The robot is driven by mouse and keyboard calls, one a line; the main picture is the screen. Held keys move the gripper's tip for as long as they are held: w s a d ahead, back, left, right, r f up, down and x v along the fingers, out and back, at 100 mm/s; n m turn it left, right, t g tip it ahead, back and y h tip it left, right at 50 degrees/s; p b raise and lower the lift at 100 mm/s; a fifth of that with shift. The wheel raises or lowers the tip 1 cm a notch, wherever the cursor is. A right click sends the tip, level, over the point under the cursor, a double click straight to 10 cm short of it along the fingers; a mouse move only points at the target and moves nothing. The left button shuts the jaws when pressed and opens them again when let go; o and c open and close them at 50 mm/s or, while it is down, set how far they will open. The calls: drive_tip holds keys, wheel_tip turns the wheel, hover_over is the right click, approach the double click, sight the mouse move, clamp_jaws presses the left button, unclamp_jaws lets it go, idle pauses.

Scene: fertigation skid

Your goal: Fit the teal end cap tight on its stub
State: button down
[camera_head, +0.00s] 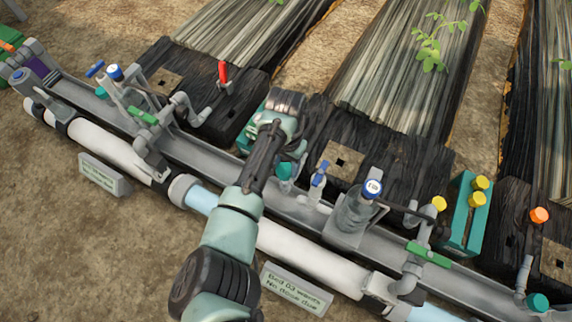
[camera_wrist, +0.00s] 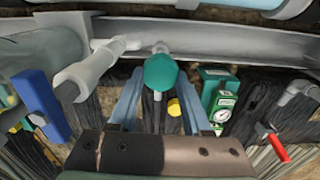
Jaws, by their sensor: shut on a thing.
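The teal end cap (camera_wrist: 161,72) is a round cap seen end-on between the two blue-grey fingers of my gripper (camera_wrist: 160,82) in the wrist view. My gripper is shut on it. A grey stub (camera_wrist: 160,47) shows just behind the cap, in line with it, against the grey rail. I cannot tell how far the cap sits on the stub. In the head view my gripper (camera_head: 287,160) is low over the rail, and the teal cap (camera_head: 284,171) shows below it, partly hidden by the hand.
A blue-handled valve (camera_head: 319,178) and a grey filter housing with a blue top (camera_head: 355,212) stand to the right. A red handle (camera_head: 223,72) rises at the left. A teal rack (camera_head: 465,222) holds yellow caps. In the wrist view a gauge box (camera_wrist: 221,98) stands close right.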

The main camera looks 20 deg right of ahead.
sight(283, 182)
drive_tip(key=n, duration=0.1)
drive_tip(key=n+b, duration=0.1)
drive_tip(key=n, duration=0.1)
drive_tip(key=n+b, duration=0.1)
drive_tip(key=n, duration=0.1)
drive_tip(key=shift+w+a+f, duration=0.15)
drive_tip(key=shift+f, duration=0.1)
drive_tip(key=n+b, duration=0.2)
drive_tip(key=n, duration=0.2)
drive_tip(key=shift+a+f+n, duration=0.1)
drive_tip(key=shift+f+n, duration=0.05)
drive_tip(key=shift+n, duration=0.15)
drive_tip(key=n+b, duration=0.1)
drive_tip(key=n, duration=0.1)
drive_tip(key=n+b, duration=0.2)
drive_tip(key=shift+a+f+n, duration=0.15)
drive_tip(key=shift+n, duration=0.15)
drive_tip(key=n+b, duration=0.4)
drive_tip(key=shift+a+f, duration=0.1)
drive_tip(key=shift+f, duration=1.3)
drive_tip(key=shift+f+p, duration=0.65)
drive_tip(key=shift+p, duration=0.05)
drive_tip(key=shift+f, duration=0.25)
